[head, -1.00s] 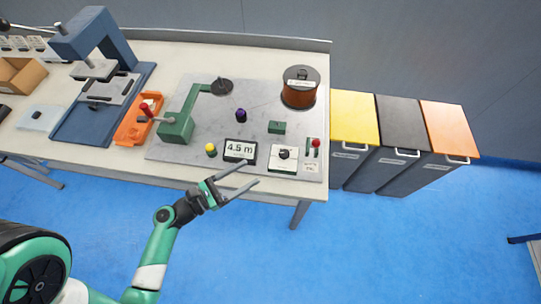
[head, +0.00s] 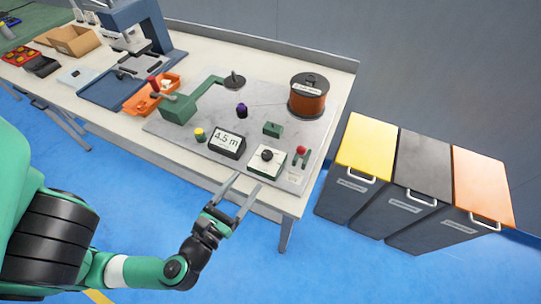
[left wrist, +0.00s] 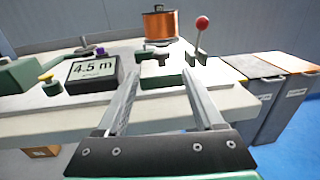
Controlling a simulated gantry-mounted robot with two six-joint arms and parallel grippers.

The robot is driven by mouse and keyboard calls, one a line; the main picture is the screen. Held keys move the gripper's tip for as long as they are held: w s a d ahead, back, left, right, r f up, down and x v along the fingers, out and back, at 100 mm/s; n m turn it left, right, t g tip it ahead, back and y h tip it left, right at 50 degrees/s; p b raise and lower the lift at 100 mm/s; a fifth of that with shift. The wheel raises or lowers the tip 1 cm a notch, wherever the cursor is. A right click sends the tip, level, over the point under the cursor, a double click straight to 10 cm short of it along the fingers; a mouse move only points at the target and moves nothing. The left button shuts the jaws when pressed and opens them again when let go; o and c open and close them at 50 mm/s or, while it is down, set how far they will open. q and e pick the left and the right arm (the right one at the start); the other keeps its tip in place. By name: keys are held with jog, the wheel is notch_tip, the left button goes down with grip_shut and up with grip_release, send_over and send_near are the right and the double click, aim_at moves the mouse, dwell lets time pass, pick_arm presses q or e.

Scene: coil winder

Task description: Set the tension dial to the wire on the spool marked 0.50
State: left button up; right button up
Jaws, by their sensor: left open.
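The tension dial is a black knob (head: 267,155) on a white square plate (head: 265,168) near the front right of the grey winder board. In the left wrist view the dial (left wrist: 154,56) shows between and beyond my fingers. The copper wire spool (head: 307,98) stands at the back right of the board; its label is too small to read. My left gripper (head: 239,193) is open and empty at the table's front edge, short of the dial, its fingers pointing at the dial plate. It also shows in the left wrist view (left wrist: 160,95). My right gripper is not in view.
A display reading 4.5 m (head: 227,143) stands left of the dial, with a yellow button (head: 199,134) beyond it. A red-knobbed lever (head: 300,151) stands close to the dial's right. Bins (head: 420,165) stand right of the table.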

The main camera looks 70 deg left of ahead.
aim_at(264, 159)
pick_arm(q)
jog(key=p+x, duration=0.1)
jog(key=x, duration=1)
jog(key=shift+w+a, duration=0.15)
jog(key=shift+w, duration=0.05)
grip_shut()
